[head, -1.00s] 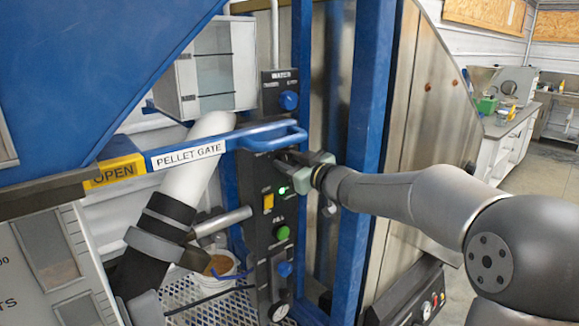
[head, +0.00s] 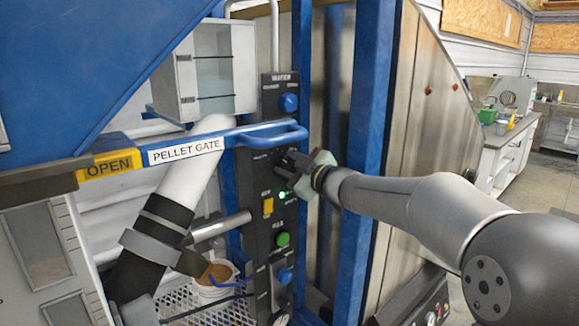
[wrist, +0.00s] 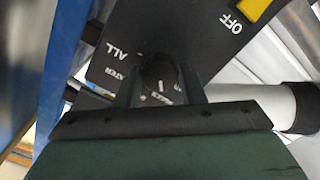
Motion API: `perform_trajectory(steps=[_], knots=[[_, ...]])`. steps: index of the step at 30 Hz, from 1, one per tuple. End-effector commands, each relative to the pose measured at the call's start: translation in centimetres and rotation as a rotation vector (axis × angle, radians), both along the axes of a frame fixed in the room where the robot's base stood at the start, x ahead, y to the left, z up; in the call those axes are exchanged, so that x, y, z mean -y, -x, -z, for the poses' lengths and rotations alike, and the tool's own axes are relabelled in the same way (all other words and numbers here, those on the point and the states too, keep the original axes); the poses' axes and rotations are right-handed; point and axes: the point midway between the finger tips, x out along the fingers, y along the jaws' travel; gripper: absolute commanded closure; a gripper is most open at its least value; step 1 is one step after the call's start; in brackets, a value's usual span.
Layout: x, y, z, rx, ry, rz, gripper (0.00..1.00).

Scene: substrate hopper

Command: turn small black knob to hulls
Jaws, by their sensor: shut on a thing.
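The small black knob (wrist: 160,73) shows in the wrist view between my two fingers, on the black control panel (wrist: 105,45). My gripper (head: 282,166) is shut on the knob, just under the blue handle in the head view. In the head view the fingers hide the knob. In the wrist view the label "ALL" stands beside the knob, and small lettering lies partly behind the fingers. The word "HULLS" cannot be made out, and the knob's pointer direction cannot be told.
The blue pellet gate handle (head: 270,137) runs just above my gripper. A blue water knob (head: 289,102) is higher on the panel. A yellow switch (head: 267,207), a green button (head: 283,239) and a blue knob (head: 285,275) are below. A blue post (head: 366,150) stands right of the panel.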

Motion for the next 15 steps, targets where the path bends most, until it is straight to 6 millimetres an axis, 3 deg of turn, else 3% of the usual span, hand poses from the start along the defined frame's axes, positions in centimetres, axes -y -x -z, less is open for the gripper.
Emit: perform_trajectory(steps=[6, 7, 9, 15], knots=[[0.04, -0.01, 0.10, -0.002, 0.001, 0.000, 0.87], [0.04, -0.01, 0.10, -0.002, 0.001, 0.000, 0.59], [0.04, -0.01, 0.10, -0.003, 0.000, 0.000, 0.43], [0.02, -0.01, 0.06, -0.002, -0.001, 0.001, 0.43]])
